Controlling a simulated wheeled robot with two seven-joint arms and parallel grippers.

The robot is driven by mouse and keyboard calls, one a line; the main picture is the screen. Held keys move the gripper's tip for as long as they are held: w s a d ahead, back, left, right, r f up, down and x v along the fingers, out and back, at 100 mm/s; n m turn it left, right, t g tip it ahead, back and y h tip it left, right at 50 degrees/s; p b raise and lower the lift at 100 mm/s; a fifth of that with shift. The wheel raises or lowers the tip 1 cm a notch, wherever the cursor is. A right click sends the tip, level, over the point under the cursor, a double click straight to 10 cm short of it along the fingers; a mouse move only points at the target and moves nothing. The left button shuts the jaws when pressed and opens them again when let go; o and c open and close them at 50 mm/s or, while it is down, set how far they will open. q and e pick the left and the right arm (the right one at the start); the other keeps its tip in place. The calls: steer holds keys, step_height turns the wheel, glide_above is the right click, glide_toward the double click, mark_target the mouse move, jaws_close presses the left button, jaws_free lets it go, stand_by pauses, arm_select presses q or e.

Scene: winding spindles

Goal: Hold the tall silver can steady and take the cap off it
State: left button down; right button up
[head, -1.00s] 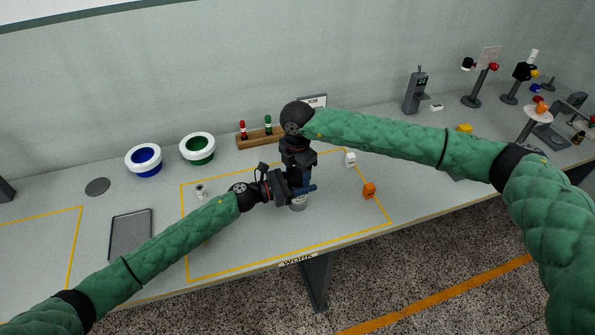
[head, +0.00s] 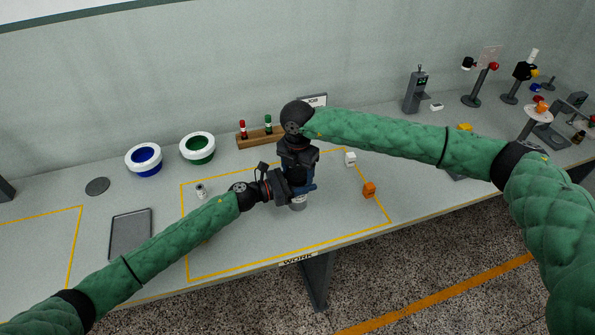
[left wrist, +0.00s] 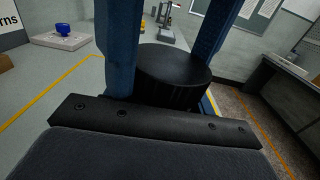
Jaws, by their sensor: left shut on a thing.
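The tall silver can (head: 298,206) stands in the marked work area in the head view; only its lower grey part shows below my grippers. My left gripper (head: 295,190) reaches it from the left and is shut on it. In the left wrist view, a black round, flat-topped piece (left wrist: 175,68), seemingly the cap, stands between the left gripper's blue fingers. My right gripper (head: 306,180) points down directly above the can. Its fingertips are hidden among the dark and blue parts, so I cannot tell whether it is open or touches the cap.
A white block (head: 350,159) and an orange block (head: 369,190) lie right of the can. A small white-grey item (head: 201,190) lies left. The table's front edge is near.

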steer(key=shift+o, duration=1.1)
steer(key=shift+r, duration=0.1)
steer(key=shift+r, duration=2.2)
steer(key=shift+c, duration=0.4)
steer(key=shift+s+a+f, duration=0.1)
steer(key=shift+s+f, duration=0.25)
steer(key=shift+f, duration=0.2)
steer(key=shift+s+a, duration=0.15)
steer(key=shift+a, duration=0.1)
steer(key=shift+a+r+y, duration=0.4)
steer(key=shift+a+r, duration=0.1)
steer(key=shift+r, duration=0.35)
steer(key=r, duration=0.1)
steer(key=r+m, duration=0.1)
steer(key=w+m, duration=0.1)
steer(key=shift+d+r, duration=0.35)
steer(key=shift+r, duration=0.05)
steer(key=shift+d+m+h, duration=0.4)
steer(key=shift+d+m, duration=0.1)
steer(key=shift+m, duration=0.2)
steer(key=shift+f, duration=4)
